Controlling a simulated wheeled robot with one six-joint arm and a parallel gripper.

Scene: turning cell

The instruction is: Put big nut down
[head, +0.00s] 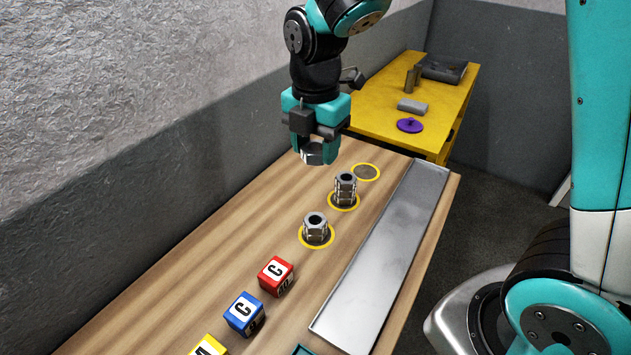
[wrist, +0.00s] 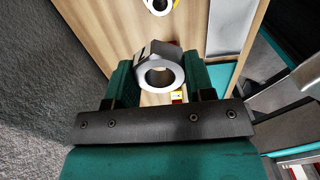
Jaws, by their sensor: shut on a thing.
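My gripper (head: 315,156) is shut on a big steel nut (head: 312,153) and holds it above the wooden table. In the wrist view the nut (wrist: 140,62) sits between the teal fingers, its hole facing the camera. A stack of steel nuts (head: 345,188) stands in the middle yellow ring (head: 344,207). Another steel nut piece (head: 316,230) stands in the nearer yellow ring (head: 303,241). The far yellow ring (head: 367,172) is empty and lies to the right of my gripper.
Red (head: 276,275), blue (head: 244,313) and yellow (head: 208,346) lettered cubes stand on the near part of the wooden table (head: 200,255). A long metal tray (head: 385,255) runs along its right side. A yellow table (head: 372,108) behind holds a purple part (head: 410,125) and grey blocks.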

